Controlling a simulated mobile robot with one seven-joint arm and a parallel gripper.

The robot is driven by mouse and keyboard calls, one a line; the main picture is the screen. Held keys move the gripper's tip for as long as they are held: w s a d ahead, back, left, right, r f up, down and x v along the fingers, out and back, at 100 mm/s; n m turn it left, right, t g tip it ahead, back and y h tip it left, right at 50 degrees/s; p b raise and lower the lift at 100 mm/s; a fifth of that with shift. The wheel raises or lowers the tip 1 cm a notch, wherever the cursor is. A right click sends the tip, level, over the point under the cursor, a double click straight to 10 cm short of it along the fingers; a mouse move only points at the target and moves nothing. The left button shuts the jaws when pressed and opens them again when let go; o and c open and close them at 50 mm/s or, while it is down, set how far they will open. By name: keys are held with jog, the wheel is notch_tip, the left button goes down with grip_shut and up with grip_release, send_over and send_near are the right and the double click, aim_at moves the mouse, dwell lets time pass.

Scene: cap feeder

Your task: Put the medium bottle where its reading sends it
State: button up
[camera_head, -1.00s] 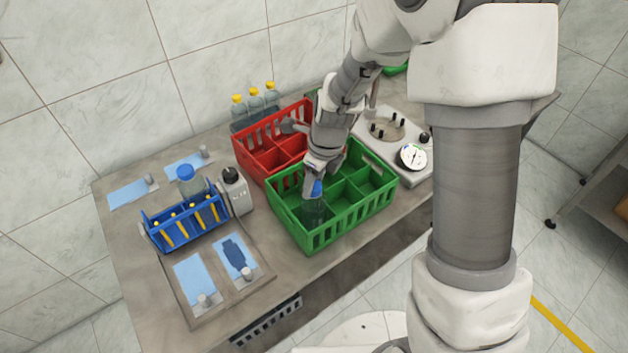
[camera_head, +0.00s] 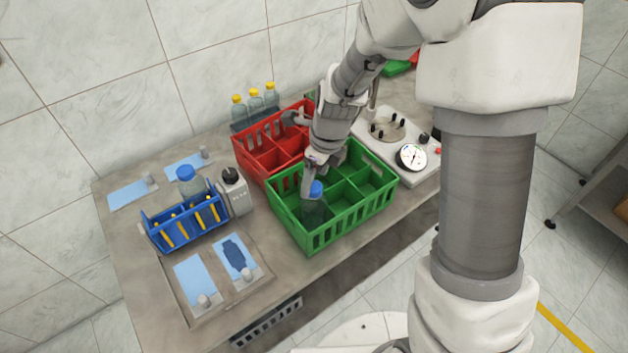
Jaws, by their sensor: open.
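Another blue-capped bottle (camera_head: 188,182) stands at the blue rack (camera_head: 188,237). Sizes are not marked, so I cannot tell for certain which is the medium one. A round dial gauge (camera_head: 412,156) sits on the tester (camera_head: 398,172) at the right; its reading is too small to make out.
A red crate (camera_head: 262,160) with empty-looking compartments stands behind the green one. Several yellow-capped bottles (camera_head: 256,103) stand at the back.

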jog(key=s+d+r+n+t, duration=0.1)
jog(key=s+d+r+n, duration=0.1)
jog(key=s+r+n, duration=0.3)
jog(key=d+r+n, duration=0.2)
jog(key=r, duration=0.5)
jog(key=s+d+r+n+t, duration=0.1)
jog(key=s+d+r+n, duration=0.25)
jog(key=r, duration=0.35)
jog(key=s+d+r+n+t+h, duration=0.1)
jog(key=s+d+n, duration=0.1)
jog(key=s+n, duration=0.3)
jog(key=s+d+r+n+t, duration=0.1)
jog(key=s+d+r+n, duration=0.1)
jog(key=s+n, duration=0.3)
jog(key=n, duration=0.4)
jog(key=shift+d+r+h, duration=0.2)
jog(key=shift+r+h, duration=0.05)
jog(key=shift+h, duration=0.15)
jog(key=shift+a+n, duration=0.15)
jog(key=shift+n, duration=0.1)
